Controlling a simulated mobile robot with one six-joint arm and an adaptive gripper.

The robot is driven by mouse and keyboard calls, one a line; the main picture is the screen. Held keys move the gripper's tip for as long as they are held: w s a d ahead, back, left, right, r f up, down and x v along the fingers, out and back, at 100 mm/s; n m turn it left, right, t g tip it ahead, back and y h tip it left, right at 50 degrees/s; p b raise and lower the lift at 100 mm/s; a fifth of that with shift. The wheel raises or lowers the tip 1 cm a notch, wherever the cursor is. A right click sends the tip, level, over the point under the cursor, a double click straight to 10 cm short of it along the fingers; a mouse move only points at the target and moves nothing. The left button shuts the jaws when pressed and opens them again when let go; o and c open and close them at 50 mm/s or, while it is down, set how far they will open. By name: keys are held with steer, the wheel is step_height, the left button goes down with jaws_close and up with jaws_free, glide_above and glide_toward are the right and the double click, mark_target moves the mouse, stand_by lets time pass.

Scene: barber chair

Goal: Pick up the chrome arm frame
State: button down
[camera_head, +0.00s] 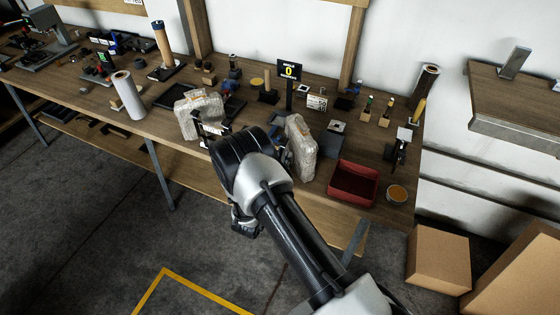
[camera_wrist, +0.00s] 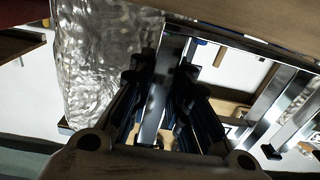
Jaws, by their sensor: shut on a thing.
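In the wrist view the chrome arm frame (camera_wrist: 171,52) shows as shiny flat bars. One bar runs down between the dark fingers of my gripper (camera_wrist: 162,74), which are shut on it. Other bars run off to the right. A silvery, crinkled wrapped block (camera_wrist: 98,60) stands close to the left of the fingers. In the head view a bit of chrome frame (camera_head: 211,127) shows beside the left wrapped block (camera_head: 199,112) at the bench's front edge. My arm hides the fingers and most of the frame there. A second wrapped block (camera_head: 301,147) stands right of my wrist.
The wooden bench (camera_head: 90,100) is crowded. A red tray (camera_head: 353,185) and a round orange-topped tin (camera_head: 397,194) sit at the right. A small "0" sign (camera_head: 289,72) stands behind my wrist. A white roll (camera_head: 128,95) stands left. Cardboard boxes (camera_head: 438,258) are on the floor; the floor in front is clear.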

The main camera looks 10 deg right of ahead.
step_height(320, 180, up, 20)
steer(key=p, duration=0.5)
steer(key=shift+f, duration=0.25)
